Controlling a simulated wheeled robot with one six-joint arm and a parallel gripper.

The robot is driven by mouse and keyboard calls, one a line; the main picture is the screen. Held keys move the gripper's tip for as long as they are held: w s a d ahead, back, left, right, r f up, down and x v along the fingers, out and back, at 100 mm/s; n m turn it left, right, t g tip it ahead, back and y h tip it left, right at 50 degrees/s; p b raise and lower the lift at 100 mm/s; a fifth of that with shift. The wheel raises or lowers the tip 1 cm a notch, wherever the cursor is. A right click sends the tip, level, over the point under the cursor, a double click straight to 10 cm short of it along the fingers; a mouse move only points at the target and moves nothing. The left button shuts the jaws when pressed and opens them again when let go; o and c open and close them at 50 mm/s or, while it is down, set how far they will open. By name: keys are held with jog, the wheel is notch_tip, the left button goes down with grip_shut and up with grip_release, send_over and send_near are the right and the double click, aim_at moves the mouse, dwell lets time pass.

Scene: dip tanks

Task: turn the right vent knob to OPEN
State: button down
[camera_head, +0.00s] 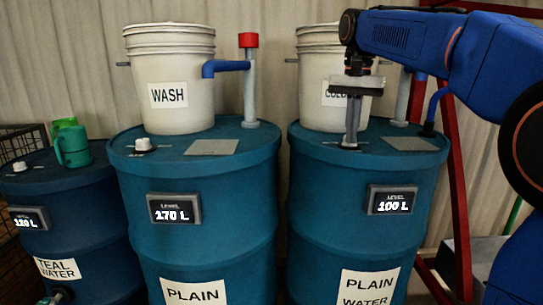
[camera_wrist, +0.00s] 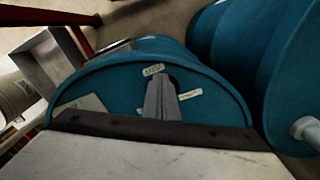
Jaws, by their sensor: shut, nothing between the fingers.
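The right teal drum (camera_head: 330,230) carries a PLAIN WATER label and a display reading 100 L. My gripper (camera_head: 350,140) points down at the front of this drum's lid, its fingers together. In the wrist view my gripper (camera_wrist: 158,85) is over the lid (camera_wrist: 115,92), among small pale labels, one at the far side (camera_wrist: 153,70) and one at the right (camera_wrist: 188,94); their text is too small to read. The right vent knob is hidden at the fingertips, so I cannot tell its setting or whether the fingers touch it.
A white bucket (camera_head: 313,85) stands behind my gripper on the same lid, and a flat plate (camera_head: 411,144) lies to the right. The middle drum (camera_head: 190,245) holds a WASH bucket (camera_head: 168,80), a pale vent knob (camera_head: 143,145) and a red-capped pipe (camera_head: 249,90). A green mug (camera_head: 73,147) stands far left.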

jog(key=shift+w+a, duration=0.2)
jog(key=shift+a, duration=0.25)
dwell(0.4)
jog(key=shift+s+a, duration=0.1)
jog(key=shift+s, duration=0.05)
jog(key=shift+s+a, duration=0.1)
jog(key=shift+s, duration=0.05)
notch_tip(320, 180, up, 6)
dwell(0.6)
